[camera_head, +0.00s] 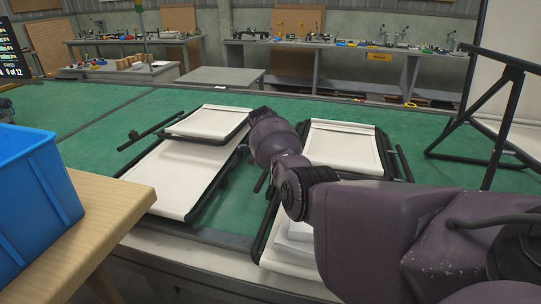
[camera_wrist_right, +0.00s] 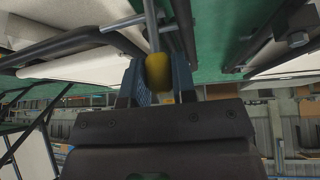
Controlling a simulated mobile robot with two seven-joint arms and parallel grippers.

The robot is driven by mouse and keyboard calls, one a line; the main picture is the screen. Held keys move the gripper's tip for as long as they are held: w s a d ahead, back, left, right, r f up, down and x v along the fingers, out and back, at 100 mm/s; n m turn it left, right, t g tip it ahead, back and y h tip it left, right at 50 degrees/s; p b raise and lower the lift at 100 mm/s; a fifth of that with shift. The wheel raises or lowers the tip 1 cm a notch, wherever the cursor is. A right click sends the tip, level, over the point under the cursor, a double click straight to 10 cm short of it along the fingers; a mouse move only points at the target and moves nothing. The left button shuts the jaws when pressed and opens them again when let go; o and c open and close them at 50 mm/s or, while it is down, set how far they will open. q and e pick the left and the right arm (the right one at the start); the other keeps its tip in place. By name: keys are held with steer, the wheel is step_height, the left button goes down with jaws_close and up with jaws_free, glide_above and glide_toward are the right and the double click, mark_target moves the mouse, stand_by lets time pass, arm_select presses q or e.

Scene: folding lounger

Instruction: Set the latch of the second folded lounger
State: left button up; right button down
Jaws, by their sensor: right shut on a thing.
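Two loungers with cream fabric and black tube frames lie on the green worktop. The left lounger (camera_head: 166,178) has a raised panel at its far end. The right lounger (camera_head: 343,146) is partly hidden behind my right arm. In the head view my right gripper is hidden behind its own wrist, between the loungers. In the right wrist view my right gripper (camera_wrist_right: 158,82) is shut on a dull yellow knob (camera_wrist_right: 158,68) on a grey rod, beside black frame tubes. Whether the latch is set cannot be told. My left gripper is not in view.
A blue crate (camera_head: 38,200) stands on a wooden table (camera_head: 112,198) at the near left. A black tube stand (camera_head: 498,130) with a pale panel is at the right. Green worktop (camera_head: 70,119) is clear at the far left. Workbenches line the back wall.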

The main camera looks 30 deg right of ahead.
steer(key=shift+w+d+f+b, duration=0.25)
steer(key=shift+w+d+b, duration=0.05)
steer(key=shift+d, duration=0.1)
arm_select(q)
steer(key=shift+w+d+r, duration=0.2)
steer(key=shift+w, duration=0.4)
arm_select(e)
steer(key=shift+r, duration=0.1)
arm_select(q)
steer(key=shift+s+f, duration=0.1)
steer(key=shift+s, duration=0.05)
arm_select(e)
steer(key=c, duration=0.9)
jaws_free()
steer(key=shift+w+d, duration=0.1)
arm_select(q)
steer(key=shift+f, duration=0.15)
